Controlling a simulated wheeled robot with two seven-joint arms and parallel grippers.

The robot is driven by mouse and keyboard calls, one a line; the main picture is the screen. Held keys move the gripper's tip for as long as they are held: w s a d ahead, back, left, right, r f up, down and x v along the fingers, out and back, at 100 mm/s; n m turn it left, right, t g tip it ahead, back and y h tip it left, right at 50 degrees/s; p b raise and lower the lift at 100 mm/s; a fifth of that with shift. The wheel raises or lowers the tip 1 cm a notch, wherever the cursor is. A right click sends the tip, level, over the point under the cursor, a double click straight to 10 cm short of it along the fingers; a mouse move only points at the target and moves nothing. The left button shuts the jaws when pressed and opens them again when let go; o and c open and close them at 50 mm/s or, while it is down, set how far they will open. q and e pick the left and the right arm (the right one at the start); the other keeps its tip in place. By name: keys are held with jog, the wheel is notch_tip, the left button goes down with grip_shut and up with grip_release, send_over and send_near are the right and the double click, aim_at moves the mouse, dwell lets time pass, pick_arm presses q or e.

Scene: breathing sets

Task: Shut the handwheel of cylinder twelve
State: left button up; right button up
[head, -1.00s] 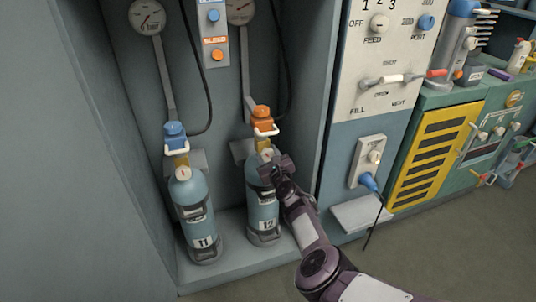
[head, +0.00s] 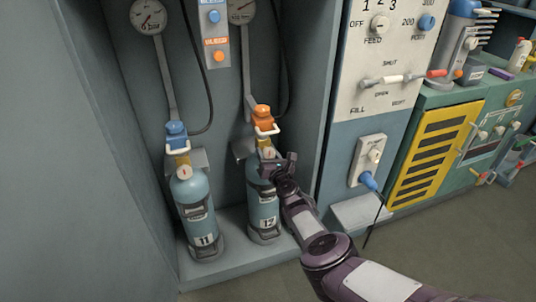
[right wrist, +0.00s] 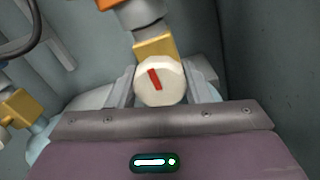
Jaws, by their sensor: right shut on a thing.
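Cylinder twelve (head: 264,209) is a blue-grey bottle marked 12, standing upright in the cabinet bay at the right of cylinder eleven. Its handwheel (right wrist: 160,82) is a cream round knob with a red mark, on the front of a brass valve (right wrist: 156,47). The red mark is tilted a little from upright, its top to the left. My right gripper (right wrist: 161,86) is shut on the handwheel, with one finger on each side of it. In the head view my right gripper (head: 275,164) covers part of the cylinder's neck. My left gripper is not in view.
Cylinder eleven (head: 200,208) stands to the left with a blue connector (head: 175,133) above it. An orange connector (head: 262,118) with a white handle sits above cylinder twelve. The cabinet's right wall and a control panel (head: 376,70) are close to my right arm.

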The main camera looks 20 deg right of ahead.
aim_at(269, 156)
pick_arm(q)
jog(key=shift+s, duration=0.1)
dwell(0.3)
pick_arm(e)
jog(key=o, duration=1)
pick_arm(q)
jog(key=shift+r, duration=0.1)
pick_arm(e)
jog(key=s+p, duration=0.4)
jog(key=p, duration=0.1)
jog(key=shift+r, duration=0.1)
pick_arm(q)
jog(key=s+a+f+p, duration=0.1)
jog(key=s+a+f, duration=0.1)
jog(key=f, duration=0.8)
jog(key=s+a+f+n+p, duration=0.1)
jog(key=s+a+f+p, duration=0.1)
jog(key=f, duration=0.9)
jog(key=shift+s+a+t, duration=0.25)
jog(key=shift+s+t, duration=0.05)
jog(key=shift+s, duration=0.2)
pick_arm(e)
jog(key=s, duration=0.3)
jog(key=shift+s+d, duration=0.1)
jog(key=shift+s, duration=0.3)
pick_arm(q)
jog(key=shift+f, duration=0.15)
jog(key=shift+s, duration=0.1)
pick_arm(e)
jog(key=shift+f, duration=0.2)
